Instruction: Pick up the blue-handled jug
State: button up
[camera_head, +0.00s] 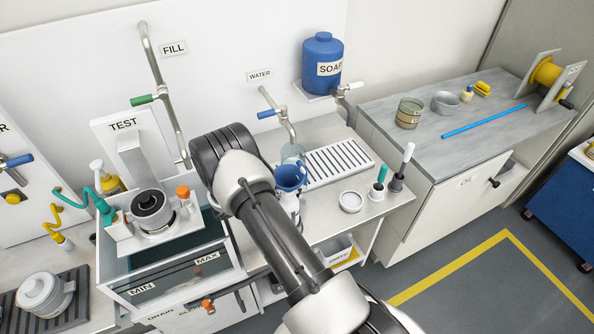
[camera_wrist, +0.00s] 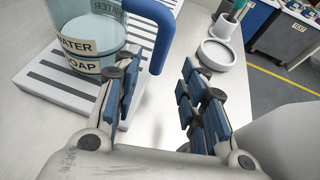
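The blue-handled jug (camera_wrist: 92,48) is clear, with pale liquid low inside and WATER and SOAP labels on its side. It stands upright on the slotted white drain board at the left of the wrist view. Its blue handle (camera_wrist: 158,38) sticks out towards the upper middle. My gripper (camera_wrist: 155,85) is open with nothing between its blue-padded fingers. The left finger is close to the jug's side and below the handle; I cannot tell whether they touch. In the head view the jug (camera_head: 292,153) is partly hidden behind blue parts by my gripper.
The drain board (camera_head: 340,160) lies under the WATER tap (camera_head: 280,115). A round white dish (camera_head: 350,201) and upright brushes (camera_head: 400,170) stand at the right. The TEST tank (camera_head: 165,255) is at the left. A soap container (camera_head: 323,60) sits on a wall shelf.

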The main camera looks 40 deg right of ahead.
aim_at(305, 183)
jog(key=shift+b+x, duration=0.75)
jog(key=shift+x, duration=2.35)
jog(key=shift+w+r, duration=0.1)
jog(key=shift+c, duration=0.4)
grip_shut()
